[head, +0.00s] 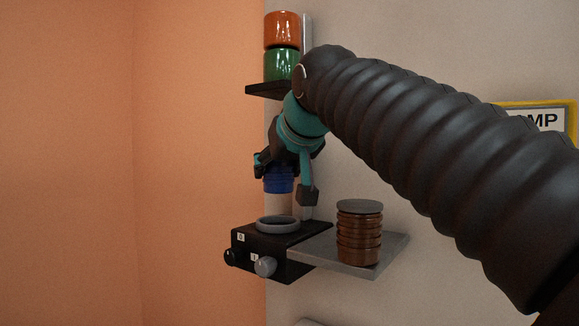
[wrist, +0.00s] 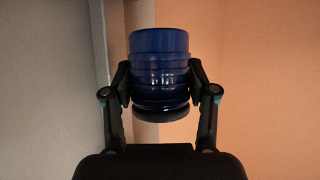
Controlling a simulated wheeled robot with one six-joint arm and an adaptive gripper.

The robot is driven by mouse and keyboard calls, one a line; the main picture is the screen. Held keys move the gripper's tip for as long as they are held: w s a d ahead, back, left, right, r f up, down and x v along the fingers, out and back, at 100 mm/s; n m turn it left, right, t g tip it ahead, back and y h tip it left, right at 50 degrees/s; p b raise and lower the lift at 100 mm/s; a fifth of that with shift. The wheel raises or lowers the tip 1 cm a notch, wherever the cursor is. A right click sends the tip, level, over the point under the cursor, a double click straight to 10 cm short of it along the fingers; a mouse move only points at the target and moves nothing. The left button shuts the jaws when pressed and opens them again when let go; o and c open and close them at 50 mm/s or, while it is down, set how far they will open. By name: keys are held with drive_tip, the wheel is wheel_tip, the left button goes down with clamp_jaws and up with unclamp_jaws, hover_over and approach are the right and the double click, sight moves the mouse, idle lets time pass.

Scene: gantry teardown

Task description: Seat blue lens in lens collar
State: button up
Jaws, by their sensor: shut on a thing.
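My gripper (wrist: 160,85) is shut on the blue lens (wrist: 158,45), with a finger on each side of its ribbed body. In the head view the blue lens (head: 279,181) hangs below my gripper (head: 284,170), above a grey ring (head: 278,224) that looks like the lens collar. The ring sits on top of a black box (head: 300,238) fixed near the wall. A gap shows between the lens and the ring. The ring and box are not visible in the wrist view. My gripper partly hides the lens.
A grey shelf (head: 392,258) to the right of the box holds a brown ribbed stack with a dark top (head: 359,235). Above, a black shelf (head: 262,91) bears an orange cylinder (head: 281,30) on a green one (head: 279,64). Two knobs, one grey (head: 265,266), protrude from the box front.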

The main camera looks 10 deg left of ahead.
sight(282, 186)
drive_tip(key=shift+s+f+b, duration=0.1)
drive_tip(key=shift+f+b, duration=1.9)
drive_tip(key=shift+f, duration=0.1)
drive_tip(key=shift+r, duration=0.1)
drive_tip(key=shift+s, duration=0.1)
drive_tip(key=shift+f+b, duration=0.5)
drive_tip(key=shift+f, duration=0.3)
drive_tip(key=shift+f, duration=0.35)
drive_tip(key=o, duration=1.3)
